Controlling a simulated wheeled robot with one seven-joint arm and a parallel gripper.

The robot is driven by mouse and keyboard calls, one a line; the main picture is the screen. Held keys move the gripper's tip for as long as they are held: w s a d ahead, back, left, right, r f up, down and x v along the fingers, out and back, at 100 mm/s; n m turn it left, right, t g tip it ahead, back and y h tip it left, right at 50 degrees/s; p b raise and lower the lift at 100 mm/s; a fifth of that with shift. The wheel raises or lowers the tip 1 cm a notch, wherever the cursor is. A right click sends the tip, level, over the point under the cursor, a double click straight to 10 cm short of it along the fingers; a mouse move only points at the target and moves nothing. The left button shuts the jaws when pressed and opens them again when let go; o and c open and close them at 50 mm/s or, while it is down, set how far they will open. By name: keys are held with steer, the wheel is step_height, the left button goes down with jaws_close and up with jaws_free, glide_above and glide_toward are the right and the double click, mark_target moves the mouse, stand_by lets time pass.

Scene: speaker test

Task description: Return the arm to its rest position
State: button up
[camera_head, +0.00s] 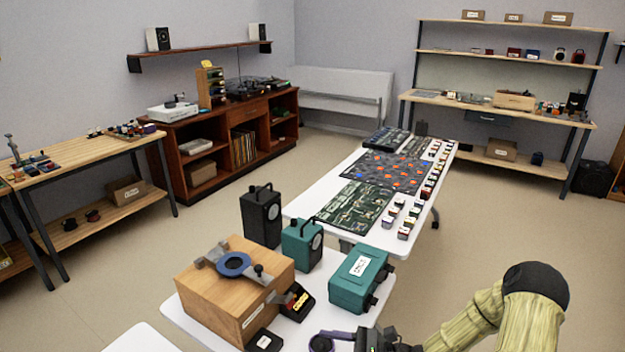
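My arm (490,318) shows at the bottom right, with pale yellow-green covered links and a black elbow joint. It is bent, and its forearm runs down to the left. My gripper (362,341) is dark and cut off by the bottom edge, in front of the white table's near edge. Its fingers cannot be made out, so I cannot tell whether it is open or shut, or whether it holds anything. A dark purple ring-shaped piece (320,343) lies beside it.
The near white table (185,322) bears a wooden box (205,292) with a blue ring, a teal case (352,285), a teal speaker (297,250) and a black speaker (262,220). A long white table (408,240) stands behind. Floor (500,225) is clear at right.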

steer(key=s+d+r+n+g+h+p, duration=0.2)
steer(key=s+n+g+h, duration=0.1)
steer(key=s+n+h, duration=0.25)
steer(key=s+d+r+n+g+h+p, duration=0.1)
steer(key=s+r+n+g+h+p, duration=0.1)
steer(key=s+n+g+h, duration=0.3)
steer(key=d+r+n+t+h+p, duration=0.4)
steer(key=d+r+n+t+h, duration=0.2)
steer(key=r, duration=0.7)
steer(key=d+t+h, duration=0.2)
steer(key=shift+w+r+n+h, duration=0.15)
steer(key=shift+w+n+h, duration=0.1)
steer(key=shift+n+h, duration=0.1)
